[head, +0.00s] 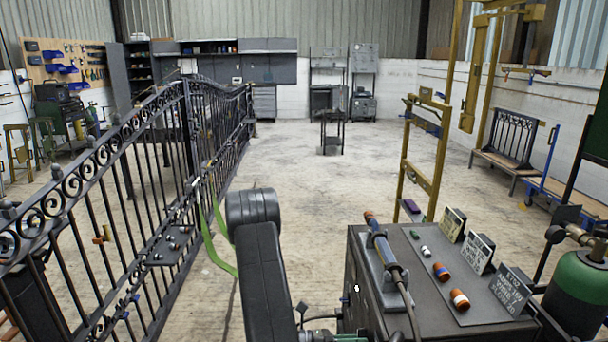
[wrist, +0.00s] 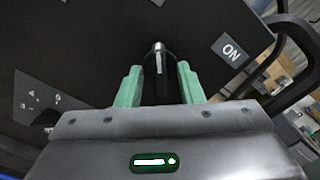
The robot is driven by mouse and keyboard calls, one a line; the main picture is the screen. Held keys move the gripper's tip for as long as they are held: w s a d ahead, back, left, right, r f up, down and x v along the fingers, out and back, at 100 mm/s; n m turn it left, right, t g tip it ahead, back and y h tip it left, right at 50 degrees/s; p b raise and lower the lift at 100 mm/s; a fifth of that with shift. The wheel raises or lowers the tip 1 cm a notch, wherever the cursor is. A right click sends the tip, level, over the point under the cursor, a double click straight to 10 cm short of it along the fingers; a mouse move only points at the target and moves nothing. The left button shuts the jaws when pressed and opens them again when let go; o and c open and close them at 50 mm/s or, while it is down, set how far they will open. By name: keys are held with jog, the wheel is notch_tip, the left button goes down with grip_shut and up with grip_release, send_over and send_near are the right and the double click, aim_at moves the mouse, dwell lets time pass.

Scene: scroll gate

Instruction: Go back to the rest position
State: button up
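In the wrist view my gripper (wrist: 159,76) shows two green fingers spread apart. A dark cylinder with a bright metal tip (wrist: 159,58) stands between them, with narrow gaps visible at its sides; I cannot tell whether a finger touches it. A black surface lies behind, with a grey "ON" label (wrist: 231,51) to the right and a grey plate with small marks (wrist: 45,101) to the left. In the head view my own dark arm fills the lower middle, and my gripper cannot be made out there.
A dark wrought-iron gate (head: 187,130) runs along the left. A dark cabinet (head: 352,290) at lower right carries a torch-like tool (head: 385,255), small coloured parts and signs. A green gas cylinder (head: 577,292) stands beside it. A yellow frame (head: 425,180) stands beyond. The middle floor is open.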

jog(key=a+b, duration=0.2)
jog(key=a, duration=1.1)
jog(key=d+m+b, duration=0.2)
jog(key=d+m, duration=0.7)
jog(key=d, duration=0.4)
jog(key=shift+d+m, duration=0.2)
jog(key=shift+m, duration=0.2)
dwell(0.3)
